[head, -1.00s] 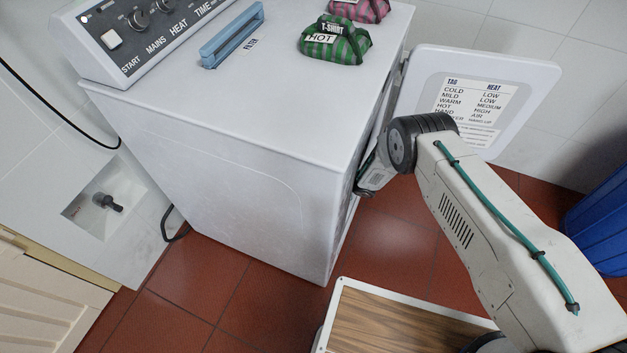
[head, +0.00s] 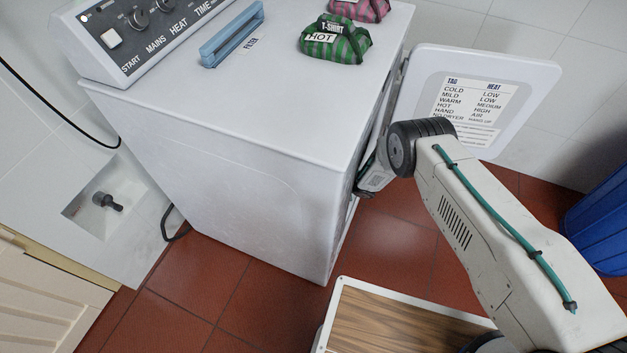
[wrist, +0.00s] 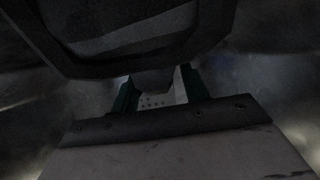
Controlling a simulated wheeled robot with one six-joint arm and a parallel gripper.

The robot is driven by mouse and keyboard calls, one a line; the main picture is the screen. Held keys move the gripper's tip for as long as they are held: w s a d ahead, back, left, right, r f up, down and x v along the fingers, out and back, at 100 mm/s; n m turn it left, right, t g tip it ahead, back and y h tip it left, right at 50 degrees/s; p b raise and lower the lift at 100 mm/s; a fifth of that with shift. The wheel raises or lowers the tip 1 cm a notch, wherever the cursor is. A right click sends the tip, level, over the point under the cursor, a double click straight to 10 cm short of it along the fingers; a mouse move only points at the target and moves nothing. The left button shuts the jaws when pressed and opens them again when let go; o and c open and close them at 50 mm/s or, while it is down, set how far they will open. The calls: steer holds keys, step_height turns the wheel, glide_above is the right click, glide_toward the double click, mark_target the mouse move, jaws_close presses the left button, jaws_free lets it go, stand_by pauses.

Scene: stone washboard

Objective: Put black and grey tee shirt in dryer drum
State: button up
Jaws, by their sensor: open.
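The white dryer (head: 230,190) stands at the left, with its door (head: 520,75) swung open at the right. My arm reaches into its front opening, so the head view hides my gripper. The wrist view shows my gripper (wrist: 160,90), its green fingers apart, inside the dim dryer drum (wrist: 265,75). A perforated light surface shows between the fingers. A dark grey and black shape fills the top of the wrist view; I cannot tell whether it is the black and grey tee shirt. No such shirt is clear in the head view.
A green and black striped bundle (head: 335,42) labelled T-SHIRT and HOT lies on the dryer top, with a pink one (head: 362,8) behind it. A blue filter handle (head: 232,35) stands left. A blue bin (head: 600,220) is at the far right.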

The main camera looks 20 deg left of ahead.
steer(key=w+v, duration=0.1)
steer(key=v, duration=1.1)
steer(key=w+d+r+m+t+h, duration=0.2)
steer(key=w+d+r+t+h, duration=0.15)
steer(key=w+r, duration=0.6)
steer(key=w+d+r+m+t+h, duration=0.2)
steer(key=w+d+r, duration=0.4)
steer(key=r, duration=0.7)
steer(key=s+d+r+m+t+h, duration=0.1)
steer(key=d+r+m+h, duration=0.15)
steer(key=d+r, duration=0.65)
steer(key=d+r+m+t+h, duration=0.15)
steer(key=d+r+h, duration=0.3)
steer(key=r, duration=0.85)
steer(key=s+d+r+m+g+h, duration=0.1)
steer(key=s+d+r+m+g, duration=0.15)
steer(key=s+d+r, duration=0.55)
steer(key=s+d+r+m+g+h, duration=0.1)
steer(key=s+d+r+m+h, duration=0.2)
steer(key=s+r, duration=0.6)
steer(key=s+d+m+g+y, duration=0.2)
steer(key=s+m+g+y, duration=0.1)
steer(key=s, duration=2.9)
steer(key=shift+m+g, duration=0.35)
steer(key=shift+g, duration=0.3)
